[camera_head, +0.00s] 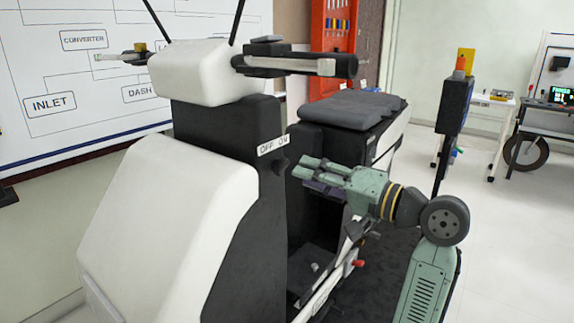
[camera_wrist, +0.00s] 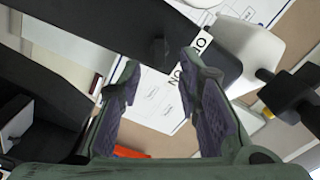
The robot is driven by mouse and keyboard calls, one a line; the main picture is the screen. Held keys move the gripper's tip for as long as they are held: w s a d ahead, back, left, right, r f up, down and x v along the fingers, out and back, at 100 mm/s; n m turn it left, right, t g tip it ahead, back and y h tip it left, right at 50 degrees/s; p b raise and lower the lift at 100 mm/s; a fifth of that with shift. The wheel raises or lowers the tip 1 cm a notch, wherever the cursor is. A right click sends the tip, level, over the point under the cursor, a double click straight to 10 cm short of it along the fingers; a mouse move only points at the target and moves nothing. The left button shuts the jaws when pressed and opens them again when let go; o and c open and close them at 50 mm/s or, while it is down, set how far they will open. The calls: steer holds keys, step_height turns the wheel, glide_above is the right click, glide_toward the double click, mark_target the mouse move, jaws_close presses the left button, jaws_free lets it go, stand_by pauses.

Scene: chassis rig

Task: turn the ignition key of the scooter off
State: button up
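The scooter's dark front column (camera_head: 228,130) carries a white label (camera_head: 272,146) reading OFF and ON. Just below the label, near its ON end, a small dark ignition key (camera_head: 280,165) sticks out. It also shows in the wrist view (camera_wrist: 159,52) as a dark knob beside the label (camera_wrist: 191,61). My gripper (camera_head: 305,167) points at the key from the right, a short way off. In the wrist view its two purple-padded fingers (camera_wrist: 158,80) stand wide apart, with nothing held between them. The key lies ahead between the fingertips. Its exact turn angle is too dark to tell.
The scooter's white handlebar cover (camera_head: 203,72) and right grip (camera_head: 295,65) stand above my gripper. The dark seat (camera_head: 352,108) lies behind it. A white front shield (camera_head: 165,210) fills the left. Open floor (camera_head: 520,240) lies to the right.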

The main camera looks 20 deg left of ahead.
mark_target(285, 168)
steer(key=p+x, duration=0.1)
steer(key=x, duration=0.5)
steer(key=shift+c, duration=0.2)
jaws_close()
